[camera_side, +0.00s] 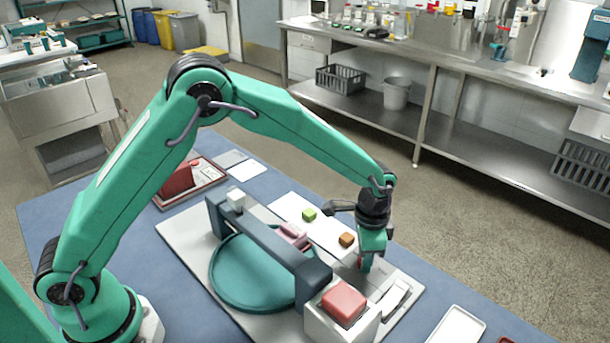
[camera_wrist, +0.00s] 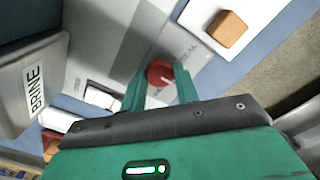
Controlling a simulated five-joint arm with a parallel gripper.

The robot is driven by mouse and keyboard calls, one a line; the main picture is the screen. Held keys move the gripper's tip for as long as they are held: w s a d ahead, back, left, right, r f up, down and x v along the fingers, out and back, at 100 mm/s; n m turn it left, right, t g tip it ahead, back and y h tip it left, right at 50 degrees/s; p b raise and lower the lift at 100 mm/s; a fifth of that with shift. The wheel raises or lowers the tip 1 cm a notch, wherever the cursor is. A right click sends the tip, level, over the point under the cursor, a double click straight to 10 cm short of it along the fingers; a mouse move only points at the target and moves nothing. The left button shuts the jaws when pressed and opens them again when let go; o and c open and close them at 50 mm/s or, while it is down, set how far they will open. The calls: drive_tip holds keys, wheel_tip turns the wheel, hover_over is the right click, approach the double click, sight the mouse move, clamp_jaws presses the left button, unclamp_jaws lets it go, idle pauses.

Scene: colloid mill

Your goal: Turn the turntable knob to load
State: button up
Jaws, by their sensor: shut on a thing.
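The turntable is a teal disc (camera_side: 250,272) on a light grey base plate, under a dark blue-grey bridge (camera_side: 262,243). A round red knob (camera_wrist: 160,72) with a pale pointer mark sits on the plate in the wrist view. Small lettering is printed beside it, too blurred to read surely. My gripper (camera_side: 365,263) is low over the plate's right side in the side view. In the wrist view my gripper (camera_wrist: 160,92) has a finger on each side of the knob and is shut on it. The fingers hide part of the knob.
A box with a red top (camera_side: 343,303) stands left of my gripper, near the bridge's end. A white rocker-like part (camera_side: 394,298) lies close by. Green (camera_side: 309,215) and orange (camera_side: 347,240) cubes rest on a white card. A panel marked BRINE (camera_wrist: 36,88) is at left.

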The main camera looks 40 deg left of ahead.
drive_tip(key=shift+r, duration=0.15)
drive_tip(key=o, duration=1)
drive_tip(key=shift+c, duration=0.2)
drive_tip(key=shift+r, duration=3.85)
